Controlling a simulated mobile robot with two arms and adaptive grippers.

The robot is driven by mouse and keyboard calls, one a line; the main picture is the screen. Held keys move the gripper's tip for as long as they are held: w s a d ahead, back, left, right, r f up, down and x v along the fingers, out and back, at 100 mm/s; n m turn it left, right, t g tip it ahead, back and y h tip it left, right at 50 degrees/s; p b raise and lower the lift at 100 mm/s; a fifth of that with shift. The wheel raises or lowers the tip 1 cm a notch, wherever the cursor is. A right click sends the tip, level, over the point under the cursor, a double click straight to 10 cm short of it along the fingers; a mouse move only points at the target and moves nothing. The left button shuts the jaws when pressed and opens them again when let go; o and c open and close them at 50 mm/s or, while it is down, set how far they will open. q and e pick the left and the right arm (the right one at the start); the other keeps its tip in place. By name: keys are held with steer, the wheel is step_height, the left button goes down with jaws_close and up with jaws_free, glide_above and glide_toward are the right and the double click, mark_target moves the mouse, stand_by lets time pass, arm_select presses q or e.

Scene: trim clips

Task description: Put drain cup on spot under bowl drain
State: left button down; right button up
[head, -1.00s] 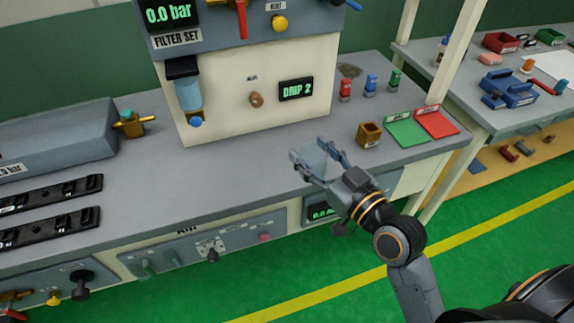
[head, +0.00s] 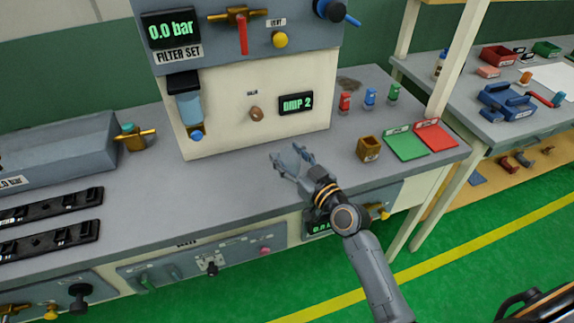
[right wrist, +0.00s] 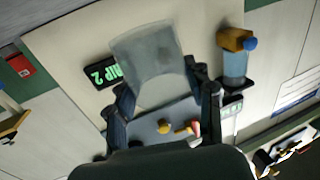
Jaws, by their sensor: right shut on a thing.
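The drain cup (right wrist: 148,65) is a clear, frosted cup held between the fingers of my right gripper (right wrist: 165,95). In the head view my right gripper (head: 291,160) is shut on it above the bench, right of the filter unit, and the cup is hard to make out there. The filter bowl (head: 190,108), clear blue, hangs under a black cap on the cabinet's left front. Its drain has a blue knob (head: 197,135). The bowl (right wrist: 234,64) also shows in the right wrist view. I cannot make out a marked spot under the drain. My left gripper is not in view.
The grey bench top (head: 235,195) is clear below the bowl. A brown box (head: 369,148), a green tray (head: 407,145) and a red tray (head: 435,136) stand at the right. A brass valve (head: 133,138) and black rails (head: 50,235) are at the left.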

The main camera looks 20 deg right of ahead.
mark_target(287, 165)
steer(key=f, duration=0.1)
steer(key=w+f, duration=0.1)
steer(key=f+b, duration=0.1)
steer(key=shift+w+a+f, duration=0.1)
steer(key=shift+w+f, duration=0.15)
steer(key=shift+f, duration=0.45)
steer(key=shift+f+b, duration=0.25)
steer(key=shift+b, duration=0.05)
steer(key=o, duration=1.2)
steer(key=shift+r, duration=0.1)
steer(key=shift+c, duration=0.2)
